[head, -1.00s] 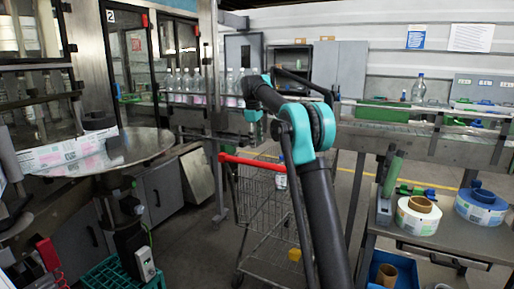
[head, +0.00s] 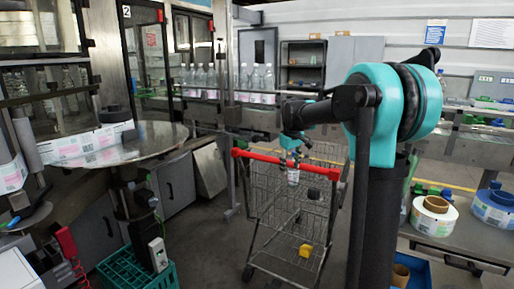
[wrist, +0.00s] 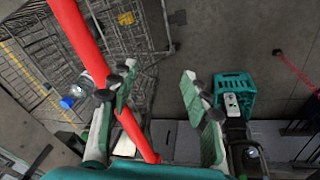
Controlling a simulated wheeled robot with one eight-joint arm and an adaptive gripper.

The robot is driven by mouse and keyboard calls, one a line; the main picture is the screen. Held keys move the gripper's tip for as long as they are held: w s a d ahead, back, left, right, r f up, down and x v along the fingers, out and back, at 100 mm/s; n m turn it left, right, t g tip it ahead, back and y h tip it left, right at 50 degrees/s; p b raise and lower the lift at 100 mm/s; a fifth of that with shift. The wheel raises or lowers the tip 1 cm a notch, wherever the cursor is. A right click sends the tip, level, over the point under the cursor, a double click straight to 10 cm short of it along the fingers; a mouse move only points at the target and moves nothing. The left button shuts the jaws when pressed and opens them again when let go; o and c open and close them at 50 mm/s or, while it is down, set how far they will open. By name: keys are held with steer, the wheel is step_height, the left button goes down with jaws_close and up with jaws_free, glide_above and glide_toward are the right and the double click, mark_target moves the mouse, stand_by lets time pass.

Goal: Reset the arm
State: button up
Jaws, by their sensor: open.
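My gripper (head: 293,150) hangs above the red handle side of a wire shopping cart in the head view. In the wrist view its two green-and-grey fingers (wrist: 158,72) are spread apart with nothing between the tips. The cart's red handle (wrist: 80,42) runs down past the left finger; whether they touch I cannot tell. My teal and black arm is bent at the elbow on the right of the head view and hides part of the bench behind it.
The cart (head: 275,215) stands in the aisle with a bottle (wrist: 68,102) and a yellow block (head: 305,250) in it. A teal crate (head: 138,268) is on the floor at left. A bench with label reels (head: 433,217) is at right. A round steel table (head: 150,140) stands left.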

steer(key=s+d+f+m, duration=0.2)
steer(key=s+f, duration=0.5)
steer(key=s, duration=0.4)
steer(key=s+d+f+m+t, duration=0.1)
steer(key=s+f+m, duration=0.1)
steer(key=s+f, duration=0.4)
steer(key=s+d+f+m, duration=0.2)
steer(key=s+f, duration=0.5)
steer(key=s, duration=1)
steer(key=shift+d+f+m, duration=0.3)
steer(key=shift+m, duration=0.2)
